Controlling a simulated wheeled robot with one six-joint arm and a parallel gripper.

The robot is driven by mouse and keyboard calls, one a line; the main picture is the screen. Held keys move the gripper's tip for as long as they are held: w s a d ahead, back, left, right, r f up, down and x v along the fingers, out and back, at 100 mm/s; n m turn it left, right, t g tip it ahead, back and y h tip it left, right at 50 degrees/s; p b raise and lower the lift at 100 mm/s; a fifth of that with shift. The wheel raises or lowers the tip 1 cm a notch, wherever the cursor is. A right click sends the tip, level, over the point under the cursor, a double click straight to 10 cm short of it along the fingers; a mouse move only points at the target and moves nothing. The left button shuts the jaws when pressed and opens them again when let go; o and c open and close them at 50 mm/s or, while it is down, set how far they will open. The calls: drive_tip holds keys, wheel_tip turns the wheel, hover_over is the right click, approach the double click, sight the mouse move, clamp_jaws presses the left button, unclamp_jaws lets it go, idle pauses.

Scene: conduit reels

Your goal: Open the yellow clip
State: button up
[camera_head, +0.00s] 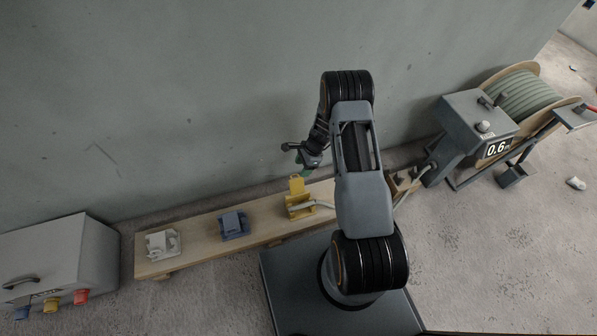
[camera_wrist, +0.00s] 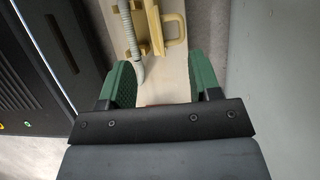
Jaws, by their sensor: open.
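The yellow clip (camera_head: 299,208) sits on the wooden plank (camera_head: 205,222). Its yellow upper plate stands up from the base and appears raised. In the wrist view the clip (camera_wrist: 155,28) shows beyond my fingertips, with a loop handle on its right side. A grey conduit (camera_wrist: 131,38) runs along the clip's left side, and its near end lies close to my left finger. I cannot tell if it is seated in the clip. My gripper (camera_wrist: 165,82) has its green fingers apart with nothing between them. In the head view my gripper (camera_head: 307,161) is above and behind the clip, near the wall.
A blue clip (camera_head: 234,225) and a white clip (camera_head: 163,244) sit farther left on the plank. A grey box with coloured buttons (camera_head: 55,265) stands at the left. A meter reading 0.6 (camera_head: 497,149) and a conduit reel (camera_head: 528,92) stand at the right. The wall is close behind.

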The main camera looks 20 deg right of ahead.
drive_tip(key=p+v, duration=0.2)
drive_tip(key=v, duration=0.5)
drive_tip(key=shift+r, duration=0.25)
